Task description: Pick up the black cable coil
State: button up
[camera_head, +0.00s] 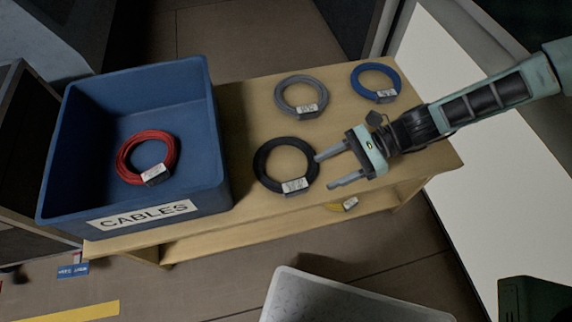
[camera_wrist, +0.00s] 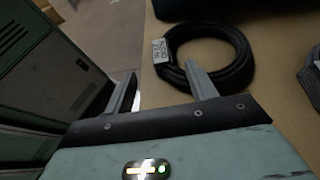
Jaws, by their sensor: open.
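The black cable coil (camera_head: 260,163) lies flat on the wooden table, right of the blue bin, with a white label on its near side. My gripper (camera_head: 338,168) is open and empty at the coil's right side, its fingers pointing left toward it. In the wrist view the black coil (camera_wrist: 240,66) lies ahead, and one finger of my gripper (camera_wrist: 160,85) overlaps the coil's near edge in the picture. The other finger is off to the left, past the table edge. I cannot tell whether a finger touches the coil.
A blue bin (camera_head: 212,150) marked CABLES holds a red coil (camera_head: 122,157). A grey coil (camera_head: 281,98) and a blue coil (camera_head: 357,75) lie farther back on the wooden table (camera_head: 235,110). A pale container (camera_head: 340,300) stands in front.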

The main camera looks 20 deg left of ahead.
aim_at(303, 182)
jog(key=x, duration=0.2)
jog(key=shift+s+a+f, duration=0.2)
jog(key=shift+a+f, duration=0.05)
jog(key=shift+a, duration=0.05)
jog(key=b+x, duration=0.2)
jog(key=x, duration=0.2)
jog(key=shift+f, duration=0.25)
jog(key=shift+s+a+f, duration=0.1)
jog(key=shift+s+a, duration=0.15)
jog(key=shift+a, duration=0.2)
grip_shut()
